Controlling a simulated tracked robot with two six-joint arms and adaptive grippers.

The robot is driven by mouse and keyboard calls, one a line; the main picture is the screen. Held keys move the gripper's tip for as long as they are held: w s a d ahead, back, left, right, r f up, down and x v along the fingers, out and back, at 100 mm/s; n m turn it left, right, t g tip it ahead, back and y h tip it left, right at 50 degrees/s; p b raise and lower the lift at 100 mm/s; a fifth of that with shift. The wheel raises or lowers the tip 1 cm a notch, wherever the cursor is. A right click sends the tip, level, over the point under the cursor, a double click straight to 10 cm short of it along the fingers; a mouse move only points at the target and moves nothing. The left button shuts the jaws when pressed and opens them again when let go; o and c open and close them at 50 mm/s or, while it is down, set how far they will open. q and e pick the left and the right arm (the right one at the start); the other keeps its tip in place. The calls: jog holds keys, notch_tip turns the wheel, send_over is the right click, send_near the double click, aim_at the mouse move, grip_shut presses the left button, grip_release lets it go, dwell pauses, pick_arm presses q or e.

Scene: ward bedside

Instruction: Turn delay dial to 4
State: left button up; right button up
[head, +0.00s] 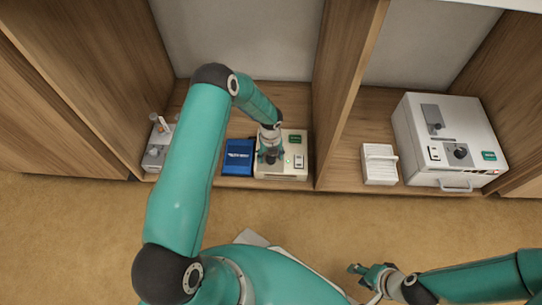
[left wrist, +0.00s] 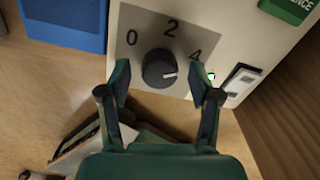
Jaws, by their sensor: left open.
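The delay dial is a round black knob (left wrist: 158,69) on a grey plate marked 0, 2 and 4. Its white mark points roughly right, on the side of the 4; I cannot tell whether it lines up exactly. The dial sits on a cream box (head: 291,171) in the middle bay. My left gripper (head: 269,155) is over this box; in the left wrist view the gripper (left wrist: 160,84) is open, one finger on each side of the knob, apart from it. My right gripper (head: 365,281) is open and empty, low in the head view.
A blue box (head: 238,158) stands left of the cream box. A rocker switch (left wrist: 241,80) and a small green light lie right of the dial. Wooden partitions (head: 336,100) flank the bay. A larger machine (head: 420,120) and white ribbed block (head: 379,164) stand at right.

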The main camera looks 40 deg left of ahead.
pick_arm(q)
notch_tip(320, 180, up, 12)
jog(key=shift+f, duration=0.25)
dwell(0.6)
